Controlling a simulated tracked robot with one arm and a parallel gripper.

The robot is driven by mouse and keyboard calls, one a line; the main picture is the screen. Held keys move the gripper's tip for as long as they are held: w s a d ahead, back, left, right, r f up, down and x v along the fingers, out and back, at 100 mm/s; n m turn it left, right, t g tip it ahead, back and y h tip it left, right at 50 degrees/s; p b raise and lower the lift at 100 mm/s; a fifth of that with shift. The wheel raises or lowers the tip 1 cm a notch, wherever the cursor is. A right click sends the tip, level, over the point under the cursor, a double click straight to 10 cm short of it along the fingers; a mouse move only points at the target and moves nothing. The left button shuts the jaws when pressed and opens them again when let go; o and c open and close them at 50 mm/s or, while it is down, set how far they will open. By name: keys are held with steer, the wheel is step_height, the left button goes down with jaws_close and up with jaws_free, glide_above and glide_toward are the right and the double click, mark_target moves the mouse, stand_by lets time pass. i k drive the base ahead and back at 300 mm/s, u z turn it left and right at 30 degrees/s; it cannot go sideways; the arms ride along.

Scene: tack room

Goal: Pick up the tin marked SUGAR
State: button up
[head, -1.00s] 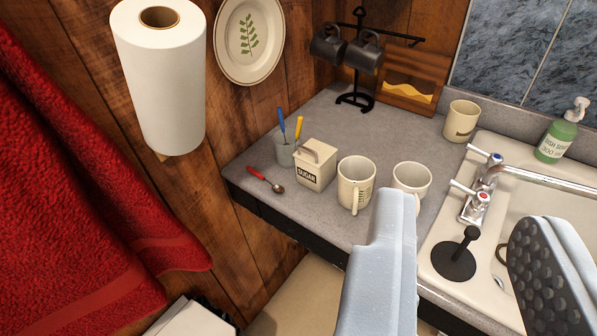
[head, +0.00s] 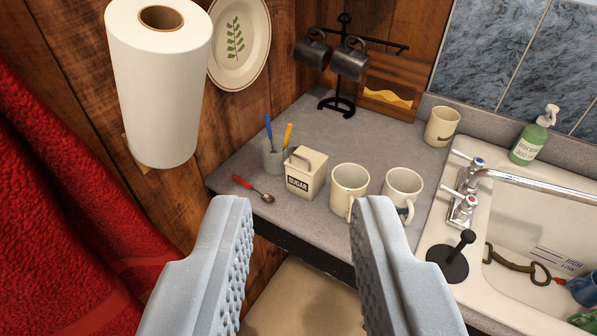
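The tin marked SUGAR (head: 304,178) is a cream, box-shaped tin with a handle on its lid and a dark label on its front. It stands upright on the grey counter (head: 335,140), near the front edge. My gripper (head: 300,205) is open and empty, its two grey ridged fingers spread wide in the lower middle of the view. The fingers are nearer to me than the tin, which shows above and between them, apart from both. The right finger covers a little of the mugs' lower area.
A cream mug (head: 349,188) stands close right of the tin, with another mug (head: 402,190) beyond it. Left are a red-handled spoon (head: 253,189) and a grey cup of utensils (head: 272,158). A paper towel roll (head: 160,85) hangs left. The sink (head: 545,205) is right.

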mark_target(306, 187)
steer(key=u, duration=0.05)
steer(key=i, duration=1)
steer(key=z, duration=0.5)
steer(key=k, duration=1.9)
steer(key=u, duration=0.55)
steer(key=i, duration=1)
